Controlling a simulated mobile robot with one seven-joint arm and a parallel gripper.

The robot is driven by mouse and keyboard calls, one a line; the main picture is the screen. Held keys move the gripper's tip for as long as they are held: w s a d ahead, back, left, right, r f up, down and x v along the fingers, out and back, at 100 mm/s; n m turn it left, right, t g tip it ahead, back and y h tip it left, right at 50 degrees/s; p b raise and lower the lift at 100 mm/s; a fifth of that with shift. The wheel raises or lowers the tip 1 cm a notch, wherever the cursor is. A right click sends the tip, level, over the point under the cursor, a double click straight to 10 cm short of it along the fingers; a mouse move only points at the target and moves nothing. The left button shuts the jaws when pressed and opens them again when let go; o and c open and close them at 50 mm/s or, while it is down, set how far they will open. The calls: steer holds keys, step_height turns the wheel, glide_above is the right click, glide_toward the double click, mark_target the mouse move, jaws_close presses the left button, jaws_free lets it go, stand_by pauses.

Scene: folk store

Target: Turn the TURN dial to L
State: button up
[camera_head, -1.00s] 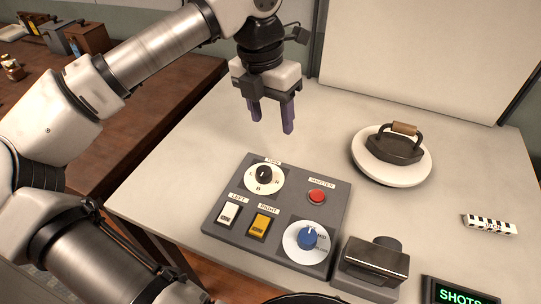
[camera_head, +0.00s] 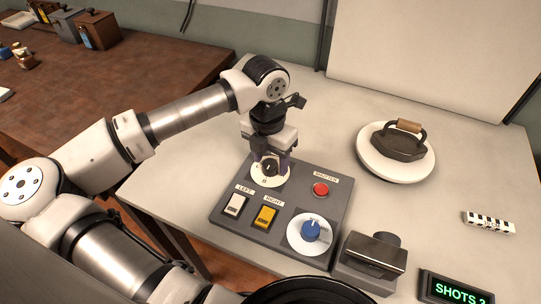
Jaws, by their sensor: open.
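The TURN dial (camera_head: 262,179) is a white disc with a black knob at the upper left of the grey control panel (camera_head: 330,188). My gripper (camera_head: 270,165) points down over the dial, its dark fingers open on either side of the knob. I cannot tell whether they touch it. The gripper hides the TURN label and most of the letters; one letter shows at the dial's front edge. Where the knob points is not clear.
The panel also has a white LEFT switch (camera_head: 235,205), a yellow RIGHT switch (camera_head: 264,217), a red SHUTTER button (camera_head: 320,189) and a blue knob (camera_head: 311,230). A black iron (camera_head: 400,144) stands on a white plate (camera_head: 372,171). A SHOTS display (camera_head: 455,291) is at front right.

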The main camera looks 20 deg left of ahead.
steer(key=shift+f, duration=0.15)
steer(key=shift+c, duration=0.3)
steer(key=c, duration=0.9)
steer(key=shift+f+b, duration=0.1)
steer(key=shift+b, duration=0.2)
